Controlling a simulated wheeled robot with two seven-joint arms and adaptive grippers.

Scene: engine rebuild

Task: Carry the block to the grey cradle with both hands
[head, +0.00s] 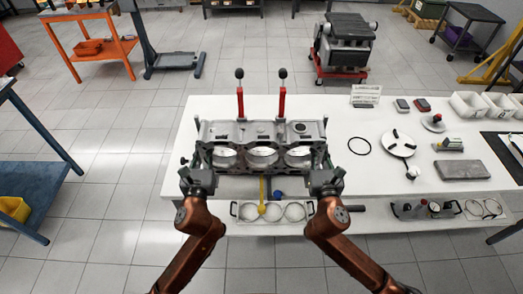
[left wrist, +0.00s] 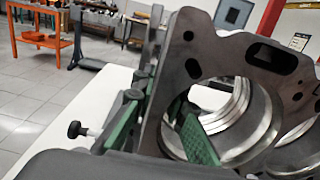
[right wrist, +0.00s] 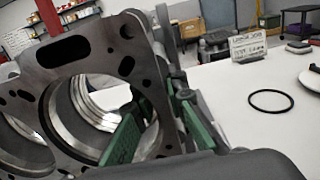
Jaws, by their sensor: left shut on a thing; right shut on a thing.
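The engine block (head: 262,156) is grey with three round bores facing me, at the near middle of the white table. My left gripper (head: 198,172) is shut on its left end wall. In the left wrist view, one green finger pad is inside the block's (left wrist: 215,45) end bore and the other outside. My right gripper (head: 326,172) is shut on its right end wall in the same way, seen on the block (right wrist: 95,60) in the right wrist view. The grey cradle (head: 262,128) with two upright red clamp levers is right behind the block. I cannot tell whether they touch.
A tray with several rings (head: 272,212) is at the table's front edge below the block. A black ring (head: 360,146), a white disc (head: 398,143) and a grey slab (head: 462,169) lie to the right. White bins (head: 468,104) stand further right.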

